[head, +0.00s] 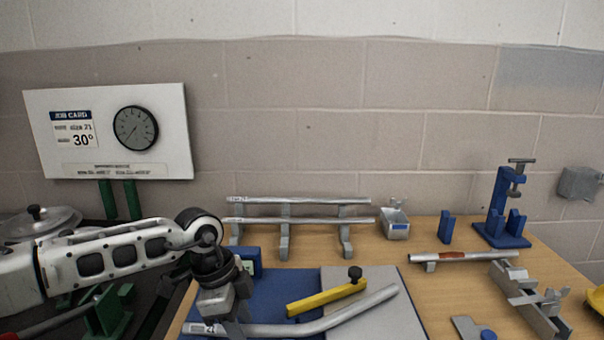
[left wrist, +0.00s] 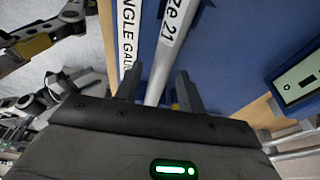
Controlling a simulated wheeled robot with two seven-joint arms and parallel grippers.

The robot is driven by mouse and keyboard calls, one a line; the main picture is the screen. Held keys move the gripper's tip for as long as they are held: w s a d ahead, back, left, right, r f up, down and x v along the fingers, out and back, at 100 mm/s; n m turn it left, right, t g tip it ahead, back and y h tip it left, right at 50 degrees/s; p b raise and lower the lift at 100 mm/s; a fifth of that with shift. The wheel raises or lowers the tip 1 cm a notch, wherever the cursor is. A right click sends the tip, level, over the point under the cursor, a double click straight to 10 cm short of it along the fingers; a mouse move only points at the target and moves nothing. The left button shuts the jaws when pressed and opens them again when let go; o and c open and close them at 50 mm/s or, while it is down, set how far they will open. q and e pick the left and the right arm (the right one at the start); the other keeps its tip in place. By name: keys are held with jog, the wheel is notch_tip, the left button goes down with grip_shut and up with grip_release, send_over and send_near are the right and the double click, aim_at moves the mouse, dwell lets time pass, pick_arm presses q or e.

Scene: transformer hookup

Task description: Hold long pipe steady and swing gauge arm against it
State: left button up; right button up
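The long pipe (head: 345,314) is a grey tube with a bend, lying across the angle gauge's blue board (head: 272,288) and grey plate (head: 408,298). Its "size 21" label end shows in the left wrist view (left wrist: 172,40). The yellow gauge arm (head: 318,300) with a black knob (head: 355,273) lies behind the pipe, apart from it along most of its length. My left gripper (head: 228,325) is over the pipe's left end. In the left wrist view its fingers (left wrist: 158,92) stand either side of the pipe with small gaps. My right gripper is in neither view.
A rack (head: 285,236) with straight pipes stands behind. A blue clamp stand (head: 502,215), a short pipe with a red band (head: 465,257) and a metal fixture (head: 525,300) are to the right. A job card board (head: 110,130) reads size 21, 30°, beside a dial.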

pick_arm(q)
jog(key=c, duration=0.7)
jog(key=o, duration=0.9)
jog(key=shift+c, duration=0.2)
